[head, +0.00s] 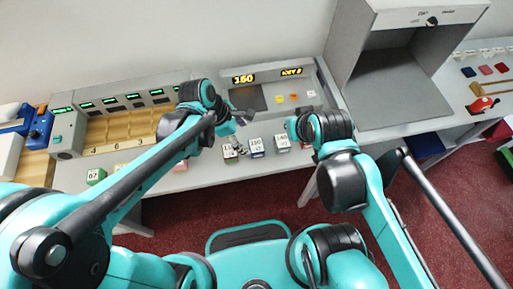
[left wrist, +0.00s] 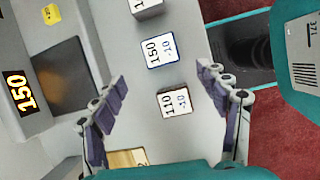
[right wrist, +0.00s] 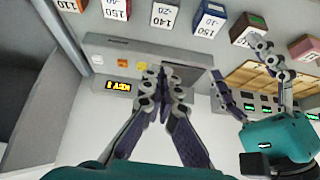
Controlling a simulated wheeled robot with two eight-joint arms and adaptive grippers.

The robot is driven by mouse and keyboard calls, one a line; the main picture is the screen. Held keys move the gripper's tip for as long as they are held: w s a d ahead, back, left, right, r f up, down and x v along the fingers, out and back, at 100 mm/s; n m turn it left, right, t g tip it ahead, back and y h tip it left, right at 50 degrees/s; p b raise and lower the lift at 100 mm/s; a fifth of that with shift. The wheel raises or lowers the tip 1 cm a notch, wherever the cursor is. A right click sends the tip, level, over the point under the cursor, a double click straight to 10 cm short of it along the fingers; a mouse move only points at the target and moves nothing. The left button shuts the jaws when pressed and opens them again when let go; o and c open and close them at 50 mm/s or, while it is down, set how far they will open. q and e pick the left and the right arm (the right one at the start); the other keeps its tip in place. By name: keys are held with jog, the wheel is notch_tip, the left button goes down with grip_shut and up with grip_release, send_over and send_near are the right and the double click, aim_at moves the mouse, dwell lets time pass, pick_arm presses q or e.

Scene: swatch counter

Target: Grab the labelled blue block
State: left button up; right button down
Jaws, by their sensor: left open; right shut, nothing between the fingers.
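The labelled blue block (left wrist: 160,52) is white-topped, marked 150 and -10, with blue edges. It stands on the counter and also shows in the head view (head: 256,148) and right wrist view (right wrist: 207,26). My left gripper (left wrist: 162,76) is open and empty above the counter. In its wrist view the blue block lies just beyond the fingertips, and a brownish block (left wrist: 175,101) marked 110 lies between the fingers. The left gripper also shows in the head view (head: 242,132). My right gripper (right wrist: 158,76) is shut and empty, over the counter to the right.
A block marked 140 (head: 281,143) stands right of the blue one; a green block (head: 95,176) stands far left. A large grey booth (head: 400,85) stands at right.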

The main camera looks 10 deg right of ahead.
aim_at(256, 145)
pick_arm(q)
jog(key=shift+n+g, duration=0.3)
jog(key=shift+n, duration=0.3)
jog(key=b+x, duration=0.1)
jog(key=x, duration=0.2)
jog(key=b+x, duration=0.1)
jog(key=x, duration=0.2)
jog(key=b+x, duration=0.1)
jog(key=x, duration=0.2)
jog(key=shift+w+d+f+b, duration=0.1)
jog(key=shift+d+b, duration=0.3)
jog(key=shift+d, duration=0.1)
pick_arm(e)
jog(key=f, duration=0.2)
jog(key=s+f, duration=0.1)
jog(key=shift+f, duration=0.35)
pick_arm(q)
jog(key=c, duration=1.3)
